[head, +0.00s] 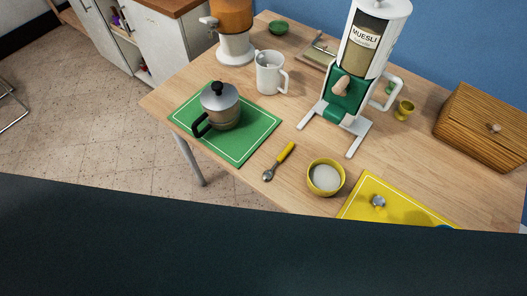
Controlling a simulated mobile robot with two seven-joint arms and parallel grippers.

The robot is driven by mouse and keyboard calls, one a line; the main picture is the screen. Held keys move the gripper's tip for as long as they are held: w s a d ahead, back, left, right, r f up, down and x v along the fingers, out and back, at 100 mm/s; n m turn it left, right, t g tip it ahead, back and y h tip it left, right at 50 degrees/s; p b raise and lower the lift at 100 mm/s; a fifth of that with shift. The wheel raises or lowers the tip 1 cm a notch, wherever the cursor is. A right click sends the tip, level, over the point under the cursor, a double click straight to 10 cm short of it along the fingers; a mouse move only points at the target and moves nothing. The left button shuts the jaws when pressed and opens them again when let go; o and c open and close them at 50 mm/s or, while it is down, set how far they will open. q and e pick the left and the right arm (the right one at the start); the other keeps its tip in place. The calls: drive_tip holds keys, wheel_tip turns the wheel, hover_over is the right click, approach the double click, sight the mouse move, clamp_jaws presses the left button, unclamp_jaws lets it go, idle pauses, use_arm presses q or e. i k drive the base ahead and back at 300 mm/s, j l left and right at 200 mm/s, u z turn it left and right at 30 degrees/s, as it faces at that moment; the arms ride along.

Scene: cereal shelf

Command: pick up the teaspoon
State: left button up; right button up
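A teaspoon (279,161) with a yellow handle and a small metal bowl lies on the wooden table near its front edge. It is between the green mat and the yellow bowl, with its handle pointing up and right and its metal end toward the table edge. Nothing touches it. Neither of my grippers shows in the head view.
A moka pot (221,107) stands on the green mat (252,146) to the left. A yellow bowl (325,178) with white contents is right of the spoon. A muesli dispenser (367,60) and a white mug (268,74) stand behind. A dark surface hides the bottom.

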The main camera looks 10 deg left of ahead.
sight(268, 176)
drive_tip(key=z, duration=1.1)
drive_tip(key=j+z, duration=0.35)
drive_tip(key=k+j+z, duration=0.1)
drive_tip(key=z, duration=0.25)
drive_tip(key=k+j+z, duration=0.1)
drive_tip(key=j+z, duration=0.25)
drive_tip(key=k+j+z, duration=0.5)
drive_tip(key=j, duration=0.2)
drive_tip(key=k+j+z, duration=0.1)
drive_tip(key=k+j, duration=0.5)
